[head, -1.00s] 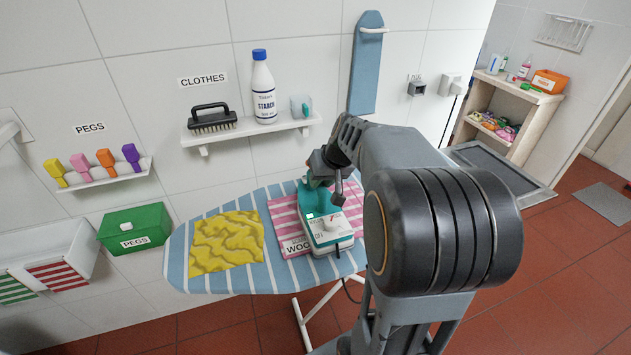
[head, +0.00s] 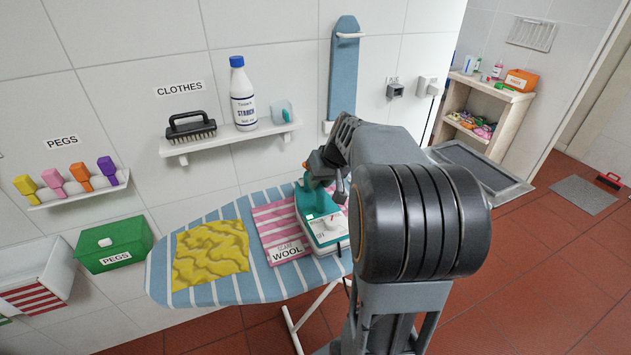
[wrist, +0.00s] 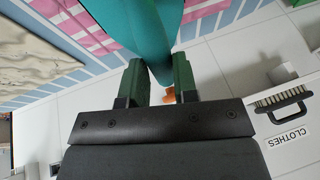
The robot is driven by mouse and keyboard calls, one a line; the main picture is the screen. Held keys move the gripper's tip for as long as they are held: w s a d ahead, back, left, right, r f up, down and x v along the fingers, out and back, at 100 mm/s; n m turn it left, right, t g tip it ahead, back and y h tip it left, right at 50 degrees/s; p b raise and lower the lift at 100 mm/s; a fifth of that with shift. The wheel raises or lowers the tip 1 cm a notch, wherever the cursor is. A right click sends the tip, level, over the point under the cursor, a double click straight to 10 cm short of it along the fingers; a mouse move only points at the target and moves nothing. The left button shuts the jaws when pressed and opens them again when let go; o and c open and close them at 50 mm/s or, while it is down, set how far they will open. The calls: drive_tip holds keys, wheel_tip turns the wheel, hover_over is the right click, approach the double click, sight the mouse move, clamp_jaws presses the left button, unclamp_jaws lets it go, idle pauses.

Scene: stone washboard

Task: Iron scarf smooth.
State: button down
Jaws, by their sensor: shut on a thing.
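A yellow, wavy, wrinkled cloth (head: 211,255) lies on the left part of the blue-and-white striped ironing board (head: 158,272). A pink striped cloth (head: 276,222) lies flat to its right, with a label ending in "WOOL" at its front edge. The teal and white iron (head: 325,230) is at the right side of the pink cloth; whether it touches the board is unclear. My gripper (head: 318,172) is shut on the iron's teal handle, which also shows between the fingers in the wrist view (wrist: 158,80). A wrinkled pale cloth (wrist: 38,55) shows there at left.
A wall shelf (head: 225,142) behind the board carries a black brush (head: 190,127), a starch bottle (head: 242,95) and a clear cup (head: 282,111). A green pegs box (head: 113,244) is left of the board. Red tiled floor (head: 545,270) is open at right.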

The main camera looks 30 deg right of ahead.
drive_tip(key=d, duration=0.7)
drive_tip(key=shift+s, duration=0.45)
drive_tip(key=shift+d+r, duration=0.1)
drive_tip(key=shift+r, duration=0.1)
idle(0.3)
